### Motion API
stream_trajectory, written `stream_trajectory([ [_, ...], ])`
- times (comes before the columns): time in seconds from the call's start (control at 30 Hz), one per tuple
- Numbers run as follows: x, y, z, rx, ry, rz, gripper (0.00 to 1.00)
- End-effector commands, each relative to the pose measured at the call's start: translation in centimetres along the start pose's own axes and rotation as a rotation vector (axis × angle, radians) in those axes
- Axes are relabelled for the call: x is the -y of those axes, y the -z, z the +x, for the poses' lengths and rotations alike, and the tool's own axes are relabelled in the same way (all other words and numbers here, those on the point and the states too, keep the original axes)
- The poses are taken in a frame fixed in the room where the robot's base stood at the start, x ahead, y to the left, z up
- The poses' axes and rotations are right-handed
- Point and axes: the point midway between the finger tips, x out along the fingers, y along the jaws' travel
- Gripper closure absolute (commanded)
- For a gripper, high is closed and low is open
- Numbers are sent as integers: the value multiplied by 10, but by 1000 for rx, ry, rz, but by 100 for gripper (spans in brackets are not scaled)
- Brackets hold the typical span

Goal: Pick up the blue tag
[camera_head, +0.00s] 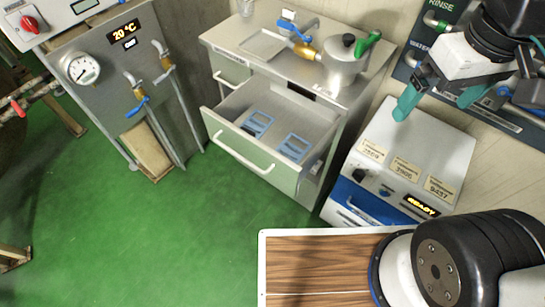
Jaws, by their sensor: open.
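Two flat blue pieces with rectangular cutouts lie in the open drawer (232,148): one blue piece (258,123) toward the back left and another blue piece (294,146) toward the front right. They look tag-like, but I cannot tell which one is the blue tag. My gripper (437,98) is at the upper right, with teal fingers spread apart and nothing seen between them. It is to the right of the drawer and appears above the white machine, apart from both blue pieces.
A metal kettle (343,62) with a green handle stands on the steel cabinet top (300,65). A white machine (405,150) with label plates stands right of the drawer. Green floor (170,235) is clear in front of the drawer.

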Motion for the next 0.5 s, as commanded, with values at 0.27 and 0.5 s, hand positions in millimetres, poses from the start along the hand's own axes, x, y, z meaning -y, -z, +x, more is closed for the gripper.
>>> stream_trajectory([
  [0.27, 36, 92, 71, 31, 32, -719, 0],
  [0.5, 93, 149, 162, 34, 65, -1376, 0],
])
